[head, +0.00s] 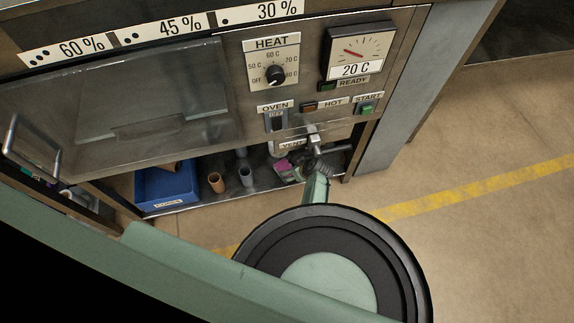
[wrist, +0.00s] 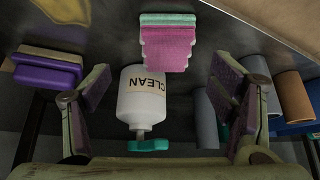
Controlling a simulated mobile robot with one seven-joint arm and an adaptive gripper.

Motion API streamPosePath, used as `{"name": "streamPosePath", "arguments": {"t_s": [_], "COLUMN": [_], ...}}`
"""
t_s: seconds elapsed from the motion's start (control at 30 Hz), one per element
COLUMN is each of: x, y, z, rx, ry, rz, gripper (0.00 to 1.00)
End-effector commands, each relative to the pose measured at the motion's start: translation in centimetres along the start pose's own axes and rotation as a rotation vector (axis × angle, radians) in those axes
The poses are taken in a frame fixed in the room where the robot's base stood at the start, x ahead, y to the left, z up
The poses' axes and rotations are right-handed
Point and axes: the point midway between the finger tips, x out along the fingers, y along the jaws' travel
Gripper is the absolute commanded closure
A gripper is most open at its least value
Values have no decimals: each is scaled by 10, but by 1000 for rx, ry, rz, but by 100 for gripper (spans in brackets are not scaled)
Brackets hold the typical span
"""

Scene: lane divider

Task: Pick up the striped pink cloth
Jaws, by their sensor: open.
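The pink cloth (wrist: 168,45) lies at the top middle of the wrist view, ahead of my gripper; it looks folded, with a wavy edge and a pale green band along its far side. In the head view a small patch of pink (head: 283,164) shows on the lower shelf, beside my gripper (head: 316,148). In the wrist view my gripper (wrist: 163,88) is open, its fingers wide apart with nothing held. A white bottle (wrist: 140,92) marked CLEAN, with a green top, shows between the fingers, close to the cloth.
A purple and yellow sponge-like block (wrist: 45,75) is at the left of the wrist view. Grey and brown cups (wrist: 294,97) stand at its right, near a blue bin (head: 167,187). The oven panel (head: 290,75) overhangs the shelf.

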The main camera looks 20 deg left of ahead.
Motion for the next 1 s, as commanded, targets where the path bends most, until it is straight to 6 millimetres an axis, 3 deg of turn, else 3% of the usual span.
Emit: {"name": "streamPosePath", "arguments": {"t_s": [0.03,0.27,0.53,0.83,1.0], "x": [10,27,66,67,67], "y": [0,-3,-8,-8,-8], "z": [2,-1,-4,-6,-6], "rx": [-2,-2,-1,0,0], "ry": [0,0,0,1,0], "rz": [0,-1,0,0,0], "gripper": [22,22,22,22,34]}}
